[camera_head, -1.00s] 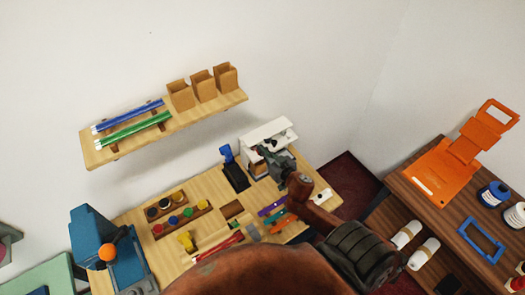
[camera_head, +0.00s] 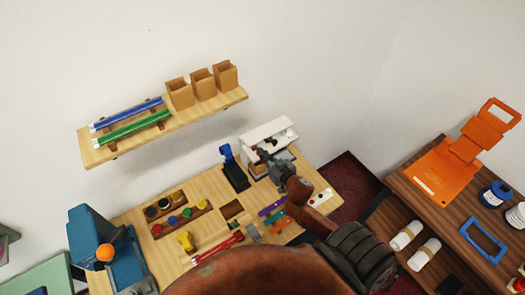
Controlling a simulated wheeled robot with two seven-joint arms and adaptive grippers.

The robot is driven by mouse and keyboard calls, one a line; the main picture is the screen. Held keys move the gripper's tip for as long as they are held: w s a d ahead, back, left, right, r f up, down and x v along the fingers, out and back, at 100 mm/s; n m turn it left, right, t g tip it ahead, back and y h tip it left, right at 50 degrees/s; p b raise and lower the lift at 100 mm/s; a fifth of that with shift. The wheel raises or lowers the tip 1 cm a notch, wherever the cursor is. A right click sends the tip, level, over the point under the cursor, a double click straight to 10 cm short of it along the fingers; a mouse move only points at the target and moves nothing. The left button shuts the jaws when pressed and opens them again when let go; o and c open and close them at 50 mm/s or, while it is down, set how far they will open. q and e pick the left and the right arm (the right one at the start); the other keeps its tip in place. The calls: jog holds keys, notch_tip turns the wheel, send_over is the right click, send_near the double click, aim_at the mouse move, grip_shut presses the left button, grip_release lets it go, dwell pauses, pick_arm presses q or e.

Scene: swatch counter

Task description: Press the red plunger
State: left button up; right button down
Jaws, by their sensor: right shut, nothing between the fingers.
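A white open-fronted unit (camera_head: 268,130) stands at the back right of the wooden counter, with small dark parts inside it. I cannot make out a red plunger for certain; it may be hidden or too small to tell. My right gripper (camera_head: 265,157) is shut and empty, in front of the unit's opening. Whether it touches anything there I cannot tell. My right arm comes up from the bottom of the view and hides part of the counter. My left gripper is not in view.
A blue stand (camera_head: 235,174) is just left of the white unit. Colour pots in wooden racks (camera_head: 183,220), a yellow item (camera_head: 185,240) and coloured strips (camera_head: 272,209) lie on the counter. A shelf (camera_head: 200,121) hangs above.

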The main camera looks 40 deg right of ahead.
jog(key=shift+r+p, duration=0.3)
jog(key=shift+p, duration=0.2)
jog(key=s+a+r+p, duration=0.1)
jog(key=s+r, duration=0.4)
jog(key=s, duration=0.4)
jog(key=shift+s+r+p, duration=0.3)
jog(key=shift+s+r, duration=0.05)
jog(key=shift+r, duration=0.05)
dwell(0.4)
